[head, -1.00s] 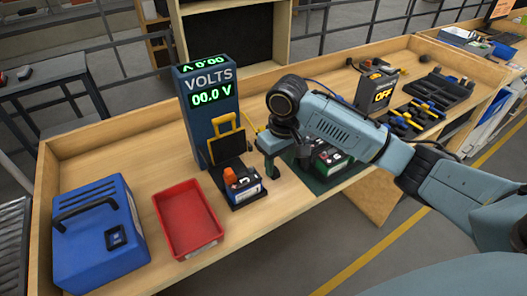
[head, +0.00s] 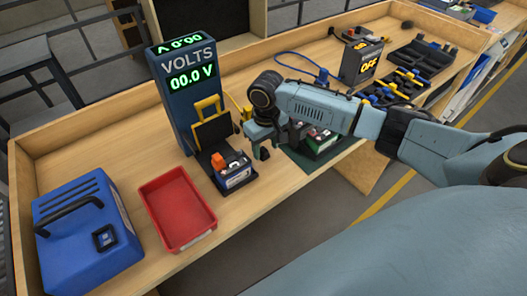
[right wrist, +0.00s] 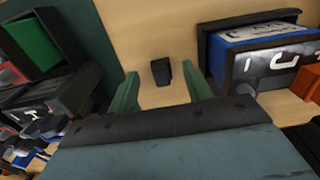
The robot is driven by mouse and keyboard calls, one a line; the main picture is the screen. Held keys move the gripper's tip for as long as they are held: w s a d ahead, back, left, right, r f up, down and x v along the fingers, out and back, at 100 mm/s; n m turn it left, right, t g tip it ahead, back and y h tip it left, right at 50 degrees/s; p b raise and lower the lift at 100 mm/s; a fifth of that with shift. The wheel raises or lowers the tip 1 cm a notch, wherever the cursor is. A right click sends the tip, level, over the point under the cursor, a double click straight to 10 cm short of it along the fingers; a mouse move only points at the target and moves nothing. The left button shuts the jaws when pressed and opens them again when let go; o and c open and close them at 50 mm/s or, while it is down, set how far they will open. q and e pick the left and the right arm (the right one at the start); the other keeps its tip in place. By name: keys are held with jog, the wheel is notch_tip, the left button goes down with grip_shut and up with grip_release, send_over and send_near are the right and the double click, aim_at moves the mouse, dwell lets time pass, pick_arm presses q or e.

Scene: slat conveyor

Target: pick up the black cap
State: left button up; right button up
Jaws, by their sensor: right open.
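The black cap (right wrist: 161,72) is a small dark piece on the bare wooden bench top in the right wrist view. It lies between the two green fingertips of my right gripper, with a gap on each side. In the head view my right gripper (head: 262,148) is low over the bench, between the volt tester's battery and the green mat. It is open, and its wrist partly covers that spot, so the cap is hard to make out there. My left gripper is not in view.
A battery (head: 235,174) with an orange cap sits at the volt tester (head: 187,85), close beside the gripper. A green mat (head: 300,161) with another battery lies on the other side. A red tray (head: 178,212) and blue case (head: 85,235) stand to the left.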

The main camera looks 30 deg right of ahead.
notch_tip(320, 180, down, 2)
jog(key=shift+f, duration=0.3)
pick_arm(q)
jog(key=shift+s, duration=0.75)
pick_arm(e)
jog(key=c, duration=1)
